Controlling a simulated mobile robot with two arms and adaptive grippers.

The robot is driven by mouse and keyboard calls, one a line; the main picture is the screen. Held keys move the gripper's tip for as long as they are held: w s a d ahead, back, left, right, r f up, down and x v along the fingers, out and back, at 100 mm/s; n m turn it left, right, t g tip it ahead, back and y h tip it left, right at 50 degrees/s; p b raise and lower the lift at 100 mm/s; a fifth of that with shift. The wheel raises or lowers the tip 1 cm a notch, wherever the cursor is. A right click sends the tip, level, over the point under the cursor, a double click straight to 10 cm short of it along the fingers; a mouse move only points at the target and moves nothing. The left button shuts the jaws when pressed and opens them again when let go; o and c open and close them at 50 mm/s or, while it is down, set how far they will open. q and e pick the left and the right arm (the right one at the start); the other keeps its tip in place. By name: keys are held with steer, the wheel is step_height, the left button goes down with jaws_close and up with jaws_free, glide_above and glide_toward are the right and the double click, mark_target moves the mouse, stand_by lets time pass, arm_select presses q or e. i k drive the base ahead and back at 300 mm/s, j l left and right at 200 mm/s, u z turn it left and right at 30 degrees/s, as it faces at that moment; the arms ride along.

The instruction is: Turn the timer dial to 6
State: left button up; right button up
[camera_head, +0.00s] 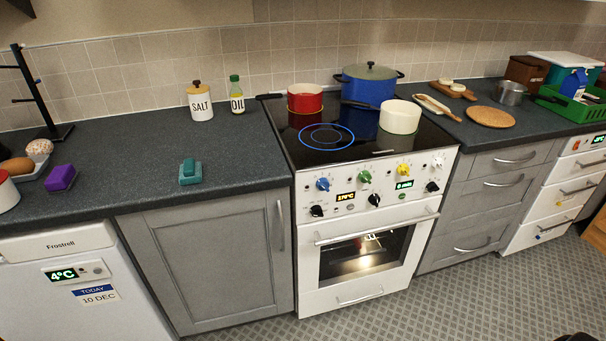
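The white cooker (365,215) stands in the middle, with a sloping front panel of knobs. The top row has a blue knob (323,184), a green knob (365,177), a yellow knob (403,170) and a white knob (437,162). Below are black dials at the left (317,211), middle (374,200) and right (432,187). An amber display (345,197) shows a temperature and a green display (404,184) is too small to read. I cannot tell which dial is the timer dial.
A red pot (305,98), a blue lidded pot (368,86) and a cream pot (400,117) stand on the hob; some handles stick out. The oven handle (376,229) juts out below the panel. The floor (470,290) in front is clear.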

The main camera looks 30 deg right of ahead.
mark_target(432, 187)
steer(key=z, duration=1.1)
